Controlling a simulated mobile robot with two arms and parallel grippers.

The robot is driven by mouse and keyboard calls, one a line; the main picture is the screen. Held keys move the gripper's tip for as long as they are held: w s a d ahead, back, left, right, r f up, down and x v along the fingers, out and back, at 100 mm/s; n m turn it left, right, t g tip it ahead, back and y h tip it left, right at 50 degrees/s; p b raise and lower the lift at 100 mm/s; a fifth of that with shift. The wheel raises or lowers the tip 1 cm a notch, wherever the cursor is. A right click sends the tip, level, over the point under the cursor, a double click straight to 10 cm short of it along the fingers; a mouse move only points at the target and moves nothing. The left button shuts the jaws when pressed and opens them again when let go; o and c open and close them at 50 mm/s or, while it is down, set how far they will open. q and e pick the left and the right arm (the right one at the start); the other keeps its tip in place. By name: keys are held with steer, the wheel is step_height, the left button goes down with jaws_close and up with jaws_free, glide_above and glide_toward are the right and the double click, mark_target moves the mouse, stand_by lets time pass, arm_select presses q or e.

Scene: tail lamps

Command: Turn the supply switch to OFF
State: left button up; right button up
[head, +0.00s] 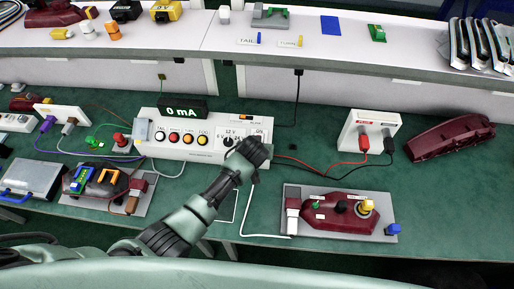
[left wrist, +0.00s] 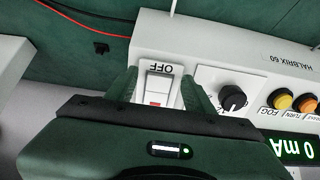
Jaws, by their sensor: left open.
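The white supply unit (head: 185,135) stands on the green bench with a black knob, several coloured buttons and a display (head: 181,107) reading 0 mA. My left gripper (head: 255,150) is at the unit's right end and hides the switch in the head view. In the left wrist view, the supply switch (left wrist: 160,88) is a white rocker with a small red mark, under an upside-down OFF label (left wrist: 160,69). My left gripper (left wrist: 159,78) is open, one finger on each side of the switch. Contact and the rocker's tilt are unclear. My right gripper is not in view.
The black knob (left wrist: 232,97) is close beside one finger. A lamp board (head: 340,210) lies at the front right, and a white terminal block (head: 368,137) with red and black leads stands behind it. Another board (head: 105,187) is at left. Cables cross the bench.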

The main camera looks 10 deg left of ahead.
arm_select(q)
steer(key=v, duration=0.7)
steer(key=shift+s+r+b, duration=0.25)
steer(key=shift+r+b, duration=0.05)
steer(key=shift+b, duration=0.1)
steer(key=shift+f, duration=0.15)
steer(key=c, duration=0.6)
steer(key=f+b, duration=0.1)
steer(key=b, duration=0.1)
steer(key=s+d+f+t+b, duration=0.1)
steer(key=b, duration=0.2)
steer(key=shift+s+d, duration=0.15)
steer(key=shift+d, duration=0.1)
jaws_close()
steer(key=s+r+t+b, duration=0.3)
steer(key=s+t+b, duration=0.25)
steer(key=b, duration=0.85)
steer(key=w+f+p, duration=0.1)
steer(key=w+f, duration=0.6)
steer(key=w, duration=0.3)
steer(key=shift+a+p, duration=0.3)
steer(key=shift+p, duration=0.1)
